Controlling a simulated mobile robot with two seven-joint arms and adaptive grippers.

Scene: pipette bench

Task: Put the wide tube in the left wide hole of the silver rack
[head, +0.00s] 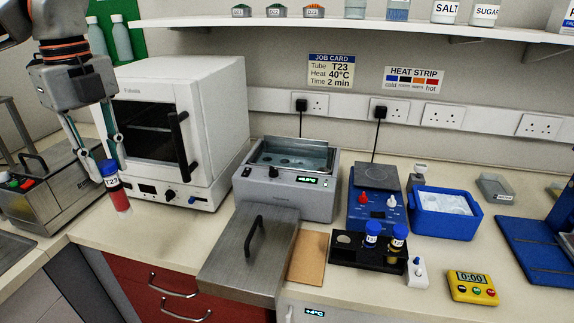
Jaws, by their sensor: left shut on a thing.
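My left gripper (107,166) is shut on the wide tube (117,194), near its blue cap. The tube is labelled T23, has red in it, and hangs slightly tilted in front of the white oven, at the left. The open grey water bath (265,190) stands in the middle. A grey plate with dark round holes shows inside its basin; it looks like the silver rack (285,162), partly hidden by the basin's front rim. I cannot tell the hole sizes clearly. My right gripper is not in view.
The bath's metal lid (235,262) lies at the front edge of the bench. A white oven (200,130) stands between the tube and bath. A black rack (345,252) with two blue-capped tubes, a blue ice tub (440,225) and a yellow timer (470,287) stand at right.

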